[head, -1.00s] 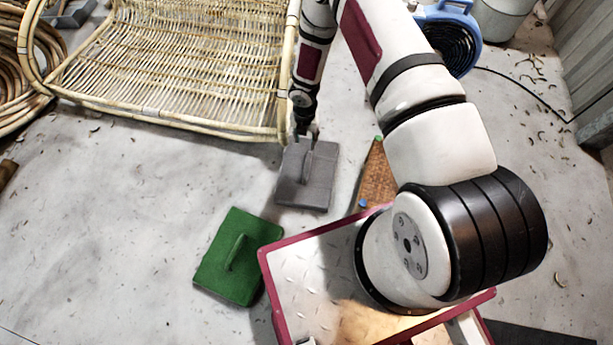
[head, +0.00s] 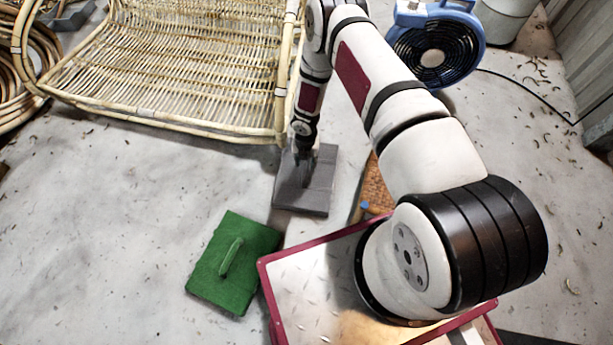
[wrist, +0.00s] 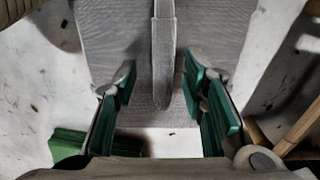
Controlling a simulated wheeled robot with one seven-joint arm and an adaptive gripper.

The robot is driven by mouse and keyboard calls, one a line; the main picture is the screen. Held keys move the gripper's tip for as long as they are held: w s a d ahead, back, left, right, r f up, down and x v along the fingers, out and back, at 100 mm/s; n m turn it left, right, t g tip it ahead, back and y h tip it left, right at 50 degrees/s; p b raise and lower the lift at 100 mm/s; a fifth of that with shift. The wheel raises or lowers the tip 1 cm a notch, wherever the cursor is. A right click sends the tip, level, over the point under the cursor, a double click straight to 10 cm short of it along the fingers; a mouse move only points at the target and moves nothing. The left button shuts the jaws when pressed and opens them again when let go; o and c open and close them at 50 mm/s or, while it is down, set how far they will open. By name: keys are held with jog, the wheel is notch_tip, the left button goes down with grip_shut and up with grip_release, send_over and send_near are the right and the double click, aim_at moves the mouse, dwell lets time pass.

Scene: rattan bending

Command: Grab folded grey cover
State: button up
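The folded grey cover (head: 318,188) lies flat on the concrete floor, in front of the rattan frame. In the wrist view the grey cover (wrist: 215,40) fills the middle, with a raised ridge (wrist: 163,60) running down its centre. My gripper (wrist: 160,92) is open, its green-padded fingers on either side of the ridge with a gap to each side. In the head view my gripper (head: 304,150) is above the far part of the cover, and my arm hides its fingertips. I cannot tell whether the fingers touch the cover.
A green folded cover (head: 234,262) lies front left; its edge shows in the wrist view (wrist: 68,146). A woven brown piece (head: 376,186) lies right of the grey cover. The rattan frame (head: 190,75) stands behind, a blue fan (head: 436,50) back right.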

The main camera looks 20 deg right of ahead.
aim_at(306, 166)
notch_tip(306, 166, down, 4)
jog(key=shift+s+d+f+b, duration=0.1)
jog(key=shift+d+f+b, duration=0.1)
jog(key=shift+b, duration=0.9)
jog(key=shift+r, duration=0.1)
grip_shut()
